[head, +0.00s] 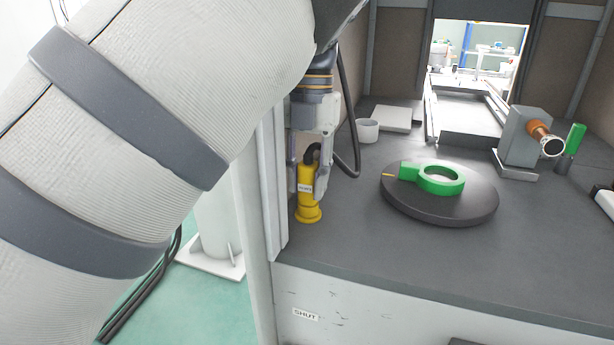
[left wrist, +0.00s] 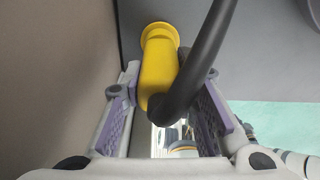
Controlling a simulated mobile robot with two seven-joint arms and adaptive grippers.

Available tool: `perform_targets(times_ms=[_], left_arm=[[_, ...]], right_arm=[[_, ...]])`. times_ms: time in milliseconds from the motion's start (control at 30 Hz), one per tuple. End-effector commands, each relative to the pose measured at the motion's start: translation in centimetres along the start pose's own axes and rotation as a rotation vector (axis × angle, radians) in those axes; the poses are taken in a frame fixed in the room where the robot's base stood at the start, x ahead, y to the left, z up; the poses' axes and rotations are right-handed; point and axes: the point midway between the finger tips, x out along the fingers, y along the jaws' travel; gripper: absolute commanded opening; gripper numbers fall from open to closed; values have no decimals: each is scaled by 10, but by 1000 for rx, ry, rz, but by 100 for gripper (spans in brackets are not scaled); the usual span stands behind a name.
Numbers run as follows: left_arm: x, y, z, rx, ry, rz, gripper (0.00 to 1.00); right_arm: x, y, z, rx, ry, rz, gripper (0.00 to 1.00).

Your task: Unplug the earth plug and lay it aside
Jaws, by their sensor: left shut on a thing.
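The yellow earth plug (head: 308,201) stands upright at the left edge of the grey worktop, with its wider rim at the bottom and a small label on its side. A thick black cable bends out of its top. My left gripper (head: 307,182) points down and is shut on the plug, one finger on each side. In the left wrist view the plug (left wrist: 160,65) sits between the purple finger pads of the gripper (left wrist: 165,110), and the black cable crosses in front. I cannot tell whether the plug's base touches the worktop. My right gripper is not in view.
A round dark turntable (head: 440,205) with a green ring part (head: 440,180) is right of the plug. A white cup (head: 367,130) and a pale flat block (head: 391,118) stand behind. A grey block with a copper fitting (head: 522,140) is at the right. The front worktop is clear.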

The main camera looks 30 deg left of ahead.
Motion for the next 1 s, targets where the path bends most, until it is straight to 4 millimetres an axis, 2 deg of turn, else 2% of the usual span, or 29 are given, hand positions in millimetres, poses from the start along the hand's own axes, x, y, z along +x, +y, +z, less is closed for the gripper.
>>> perform_targets(times_ms=[267,633,1000], left_arm=[[-11,0,-1,-1,-5,-3,0],[-47,0,-6,0,-6,-2,0],[-51,0,-7,2,-2,-1,0]], right_arm=[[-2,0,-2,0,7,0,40],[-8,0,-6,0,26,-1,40],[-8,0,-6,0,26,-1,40]])
